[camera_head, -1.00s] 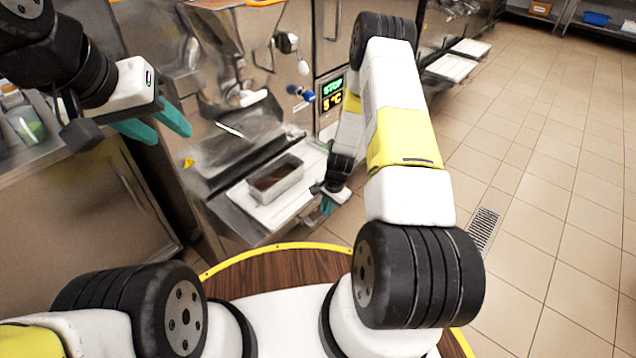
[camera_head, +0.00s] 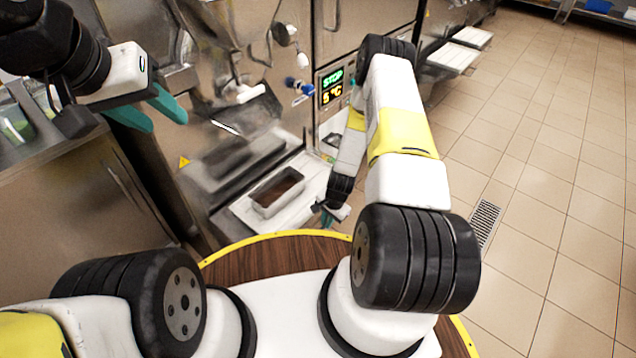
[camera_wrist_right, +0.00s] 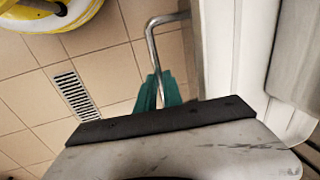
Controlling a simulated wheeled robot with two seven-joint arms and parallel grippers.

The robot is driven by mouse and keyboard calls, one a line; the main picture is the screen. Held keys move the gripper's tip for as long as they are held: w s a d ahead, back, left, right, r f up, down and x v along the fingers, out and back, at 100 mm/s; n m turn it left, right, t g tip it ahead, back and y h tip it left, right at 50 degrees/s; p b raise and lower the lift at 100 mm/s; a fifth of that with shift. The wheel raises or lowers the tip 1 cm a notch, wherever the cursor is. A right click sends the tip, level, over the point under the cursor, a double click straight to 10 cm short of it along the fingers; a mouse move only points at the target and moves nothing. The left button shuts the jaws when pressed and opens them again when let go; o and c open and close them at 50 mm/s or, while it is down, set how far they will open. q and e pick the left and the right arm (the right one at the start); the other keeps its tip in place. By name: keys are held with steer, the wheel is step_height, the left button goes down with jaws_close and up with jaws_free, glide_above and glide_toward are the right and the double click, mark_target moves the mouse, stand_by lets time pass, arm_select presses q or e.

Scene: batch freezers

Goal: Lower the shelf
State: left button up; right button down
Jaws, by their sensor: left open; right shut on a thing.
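The white shelf (camera_head: 308,186) juts from the front of the steel batch freezer. A metal pan (camera_head: 278,190) with brown contents stands upright on it. My right gripper (camera_head: 327,217) is at the shelf's right front corner. In the right wrist view its green fingers (camera_wrist_right: 158,92) are shut on a bent metal bar (camera_wrist_right: 152,48) beside a white panel, which appears to be the shelf. In the head view my arm and wrist hide part of this grip. My left gripper (camera_head: 166,112) is open and empty, up at the left, apart from the shelf.
A freezer display (camera_head: 332,85) reads STOP and 5 °C, with a blue knob (camera_head: 298,87) beside it. A steel counter (camera_head: 60,170) stands at the left. Another freezer's white shelf (camera_head: 450,57) is further back. The tiled floor at right, with its drain (camera_head: 483,222), is clear.

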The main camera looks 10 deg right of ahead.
steer(key=shift+f, duration=2.15)
steer(key=c, duration=1.5)
jaws_free()
steer(key=shift+r, duration=0.15)
steer(key=r, duration=0.5)
steer(key=s+d+r, duration=0.1)
steer(key=r, duration=0.1)
steer(key=shift+s+r, duration=0.1)
steer(key=shift+r, duration=0.1)
